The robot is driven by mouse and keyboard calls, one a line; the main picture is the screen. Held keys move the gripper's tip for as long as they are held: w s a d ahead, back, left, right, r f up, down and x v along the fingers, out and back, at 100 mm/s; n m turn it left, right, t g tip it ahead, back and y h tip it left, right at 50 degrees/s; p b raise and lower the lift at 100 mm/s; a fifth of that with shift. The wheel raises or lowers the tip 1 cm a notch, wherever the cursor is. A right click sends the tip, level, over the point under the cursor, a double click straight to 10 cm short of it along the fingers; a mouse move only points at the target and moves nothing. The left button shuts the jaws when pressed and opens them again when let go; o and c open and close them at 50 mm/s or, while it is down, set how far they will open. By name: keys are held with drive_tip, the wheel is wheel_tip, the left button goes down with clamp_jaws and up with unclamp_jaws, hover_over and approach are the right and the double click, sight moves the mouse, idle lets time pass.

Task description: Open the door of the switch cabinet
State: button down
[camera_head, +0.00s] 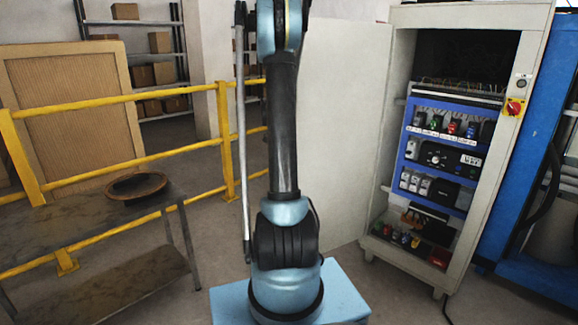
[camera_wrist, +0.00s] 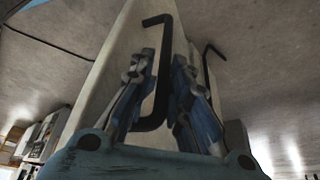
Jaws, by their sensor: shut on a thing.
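The switch cabinet (camera_head: 508,150) is at the right in the head view, pale grey with its front open. Its door (camera_head: 342,120) is swung wide out to the left, and the rows of switches inside show. In the wrist view the black bar handle (camera_wrist: 158,22) stands on the pale door panel (camera_wrist: 120,45). My gripper (camera_wrist: 163,82) has its two fingers on either side of the handle, shut on it. In the head view my arm rises out of the top of the picture, and the gripper and handle are not visible there.
A dark metal table (camera_head: 90,215) with a round brown dish (camera_head: 138,187) stands at the left. A yellow railing (camera_head: 110,97) runs behind it. A blue machine (camera_head: 535,190) stands right of the cabinet. Floor shows between the railing and the door.

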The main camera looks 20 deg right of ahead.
drive_tip(key=shift+w+d+r, duration=0.15)
drive_tip(key=shift+w+d, duration=0.45)
drive_tip(key=shift+w, duration=0.15)
drive_tip(key=c, duration=1.7)
unclamp_jaws()
drive_tip(key=shift+o, duration=0.2)
drive_tip(key=shift+s, duration=0.1)
drive_tip(key=v, duration=1.1)
drive_tip(key=shift+w+a+r, duration=0.2)
drive_tip(key=shift+a+r, duration=0.05)
drive_tip(key=shift+a, duration=0.2)
